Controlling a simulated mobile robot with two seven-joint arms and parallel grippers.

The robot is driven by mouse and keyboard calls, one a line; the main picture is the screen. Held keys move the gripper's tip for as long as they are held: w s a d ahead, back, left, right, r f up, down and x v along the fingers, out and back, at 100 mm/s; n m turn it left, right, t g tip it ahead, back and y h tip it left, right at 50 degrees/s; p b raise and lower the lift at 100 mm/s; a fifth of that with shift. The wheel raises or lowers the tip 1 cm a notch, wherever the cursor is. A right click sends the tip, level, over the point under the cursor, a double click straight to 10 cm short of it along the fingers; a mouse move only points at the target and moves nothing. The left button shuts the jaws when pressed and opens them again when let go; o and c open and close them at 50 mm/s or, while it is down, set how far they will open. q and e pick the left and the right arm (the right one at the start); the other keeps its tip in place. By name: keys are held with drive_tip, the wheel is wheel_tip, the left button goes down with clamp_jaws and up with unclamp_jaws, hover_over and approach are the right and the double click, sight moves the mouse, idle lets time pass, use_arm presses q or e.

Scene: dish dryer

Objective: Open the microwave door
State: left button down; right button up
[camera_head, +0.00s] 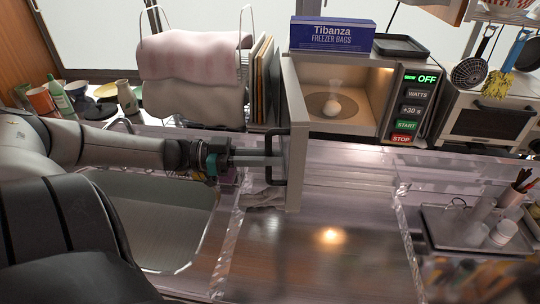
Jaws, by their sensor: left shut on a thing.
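The microwave (412,97) stands at the back, right of centre, with its control panel reading OFF. Its door (297,133) stands open, swung out toward me and seen nearly edge-on, so the lit inside shows. A small white round thing (332,106) sits on the turntable inside. The dark door handle (278,181) is on the left face of the door. My left gripper (268,160) reaches in from the left and is shut on the handle. My right gripper is not in view.
A freezer bags box (332,35) and a dark tray (400,46) lie on the microwave. A sink (165,220) is below my left arm. A tray with cups (462,228) is at the right. The counter before the microwave is clear.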

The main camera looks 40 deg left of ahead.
use_arm(q)
drive_tip(key=c, duration=0.8)
unclamp_jaws()
drive_tip(key=shift+c, duration=0.2)
drive_tip(key=p+v, duration=0.2)
drive_tip(key=v, duration=1.3)
drive_tip(key=shift+p, duration=0.35)
